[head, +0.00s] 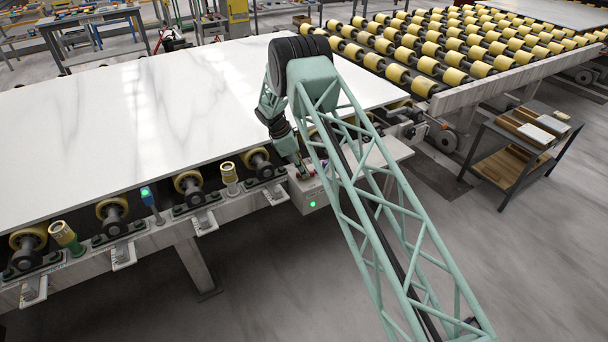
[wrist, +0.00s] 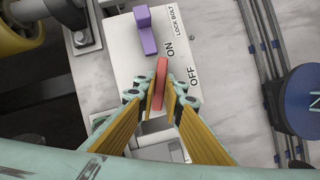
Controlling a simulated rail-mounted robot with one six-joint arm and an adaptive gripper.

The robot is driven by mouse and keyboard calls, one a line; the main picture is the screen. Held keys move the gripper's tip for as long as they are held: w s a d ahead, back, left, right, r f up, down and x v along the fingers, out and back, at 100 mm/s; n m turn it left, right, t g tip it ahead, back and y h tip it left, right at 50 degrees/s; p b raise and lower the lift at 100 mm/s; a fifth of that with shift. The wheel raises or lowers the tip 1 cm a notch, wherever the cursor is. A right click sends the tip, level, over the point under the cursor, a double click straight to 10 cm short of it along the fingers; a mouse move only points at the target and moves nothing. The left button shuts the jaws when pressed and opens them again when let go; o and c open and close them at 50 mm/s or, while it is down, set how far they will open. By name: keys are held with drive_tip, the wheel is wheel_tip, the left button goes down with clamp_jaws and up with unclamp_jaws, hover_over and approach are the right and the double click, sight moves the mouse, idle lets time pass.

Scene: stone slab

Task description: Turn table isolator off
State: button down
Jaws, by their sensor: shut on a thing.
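The table isolator is a white box (head: 310,193) on the table's front side, with a lit green lamp (head: 312,204). In the wrist view its white panel (wrist: 127,75) carries a red lever (wrist: 161,82) beside the printed words ON and OFF. The lever's visible upper end is nearer ON; its lower part is partly hidden between the fingers. My gripper (wrist: 161,101) is shut on the red lever, one yellow-padded finger on each side. In the head view my gripper (head: 303,173) is at the top of the box, small and partly hidden.
A purple lever (wrist: 145,30) marked LOCK BOLT stands on the same panel, above the red one. A large white slab (head: 130,120) lies over the table rollers. Grey conduits (wrist: 262,60) and a dark blue round part (wrist: 298,100) are to the right in the wrist view.

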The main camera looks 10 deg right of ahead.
drive_tip(key=m+b, duration=0.1)
drive_tip(key=m, duration=0.1)
drive_tip(key=m+g+b, duration=0.1)
drive_tip(key=m, duration=0.1)
drive_tip(key=shift+w+f+m+g, duration=0.15)
drive_tip(key=shift+w+m+g, duration=0.05)
drive_tip(key=shift+m+g, duration=0.1)
drive_tip(key=m+y+b, duration=0.1)
drive_tip(key=m, duration=0.1)
drive_tip(key=shift+d+m+g+b, duration=0.1)
drive_tip(key=shift+m+g+b, duration=0.2)
drive_tip(key=shift+g+b, duration=0.1)
drive_tip(key=m+g+y+b, duration=0.1)
drive_tip(key=m, duration=0.2)
drive_tip(key=shift+d+m+b, duration=0.1)
drive_tip(key=shift+m+b, duration=0.2)
drive_tip(key=shift+m+g+y+b, duration=0.3)
drive_tip(key=shift+m+y+b, duration=0.2)
drive_tip(key=shift+m, duration=0.8)
drive_tip(key=c, duration=2.7)
unclamp_jaws()
drive_tip(key=shift+c, duration=0.2)
drive_tip(key=shift+w+r, duration=0.1)
drive_tip(key=shift+r, duration=0.15)
